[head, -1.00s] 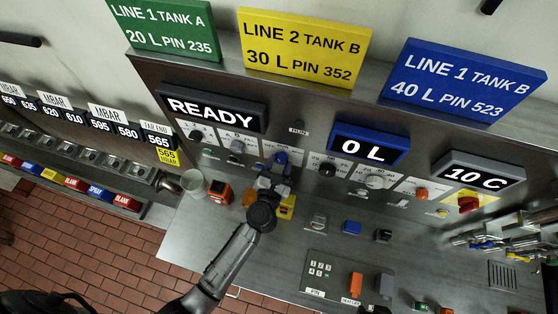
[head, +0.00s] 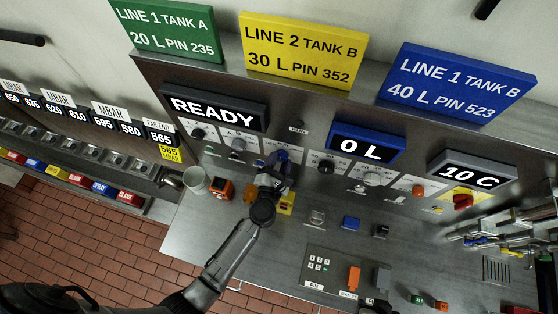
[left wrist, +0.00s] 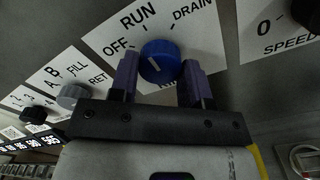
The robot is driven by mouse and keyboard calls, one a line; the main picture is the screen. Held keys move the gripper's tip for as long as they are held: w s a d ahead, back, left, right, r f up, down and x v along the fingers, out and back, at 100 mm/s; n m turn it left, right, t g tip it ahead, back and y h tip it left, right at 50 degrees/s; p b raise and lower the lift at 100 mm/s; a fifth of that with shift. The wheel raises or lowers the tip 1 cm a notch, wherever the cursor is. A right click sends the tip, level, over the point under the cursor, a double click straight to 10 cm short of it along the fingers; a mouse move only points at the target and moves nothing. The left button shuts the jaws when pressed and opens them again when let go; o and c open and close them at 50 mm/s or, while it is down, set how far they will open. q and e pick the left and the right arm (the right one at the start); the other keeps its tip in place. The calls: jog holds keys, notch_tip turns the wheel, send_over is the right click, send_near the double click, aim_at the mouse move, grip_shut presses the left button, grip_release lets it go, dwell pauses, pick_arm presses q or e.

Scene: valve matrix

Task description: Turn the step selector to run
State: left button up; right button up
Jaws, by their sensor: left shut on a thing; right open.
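The step selector is a blue round knob (left wrist: 160,62) on a white plate marked OFF, RUN and DRAIN, with a lower label partly hidden. It shows in the left wrist view, with a short white mark on its face slanting toward the OFF side at upper left. My left gripper (left wrist: 158,80) has its purple fingers on either side of the knob, shut on it. In the head view my left gripper (head: 274,172) is at the panel below the READY display and mostly hides the selector. I cannot make out my right gripper.
A grey A/B FILL knob (left wrist: 72,97) is left of the selector; a dark SPEED knob (left wrist: 309,10) is at right. In the head view, a pale cup (head: 196,181) and an orange-and-black item (head: 221,189) stand left of my gripper. Metal pipes (head: 500,232) crowd the right.

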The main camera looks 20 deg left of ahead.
pick_arm(q)
jog(key=o, duration=0.9)
jog(key=shift+s+d+b, duration=0.3)
jog(key=shift+s+b, duration=0.3)
jog(key=shift+s, duration=1.7)
jog(key=shift+s+d+b, duration=0.25)
jog(key=shift+s+b, duration=0.35)
jog(key=shift+s, duration=1.7)
jog(key=shift+s+d+b, duration=0.3)
jog(key=shift+s+b, duration=0.3)
jog(key=shift+s, duration=1.7)
